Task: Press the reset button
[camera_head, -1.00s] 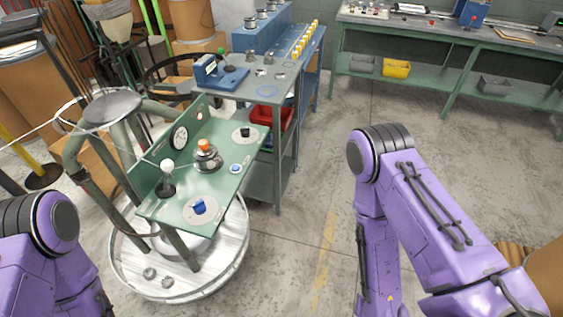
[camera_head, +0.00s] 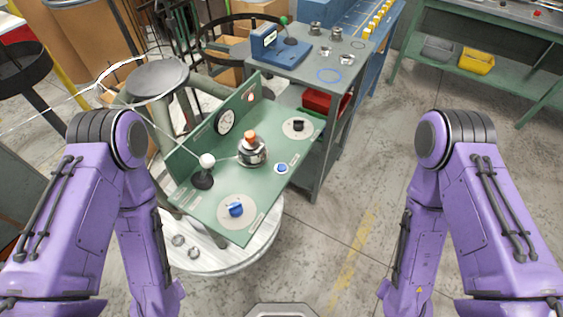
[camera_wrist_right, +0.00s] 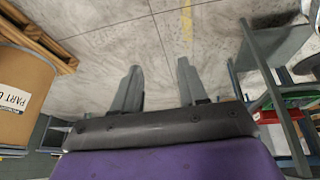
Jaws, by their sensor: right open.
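A green control panel (camera_head: 215,182) stands ahead, left of centre in the head view. It carries a small blue button in a white ring (camera_head: 282,168), an orange-topped domed piece (camera_head: 251,145), a white-knobbed lever (camera_head: 206,165), a blue knob (camera_head: 236,210) and a black knob (camera_head: 298,125). The labels are too small to read, so I cannot tell which is the reset button. In the right wrist view my right gripper (camera_wrist_right: 158,68) is open and empty above the floor, away from the panel. My left gripper is out of view.
A round pale base (camera_head: 235,255) is under the panel. A grey bench (camera_head: 300,65) with a blue device (camera_head: 279,44) stands behind it. A labelled drum (camera_wrist_right: 20,90) is at the left in the wrist view. Open floor lies right of the panel.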

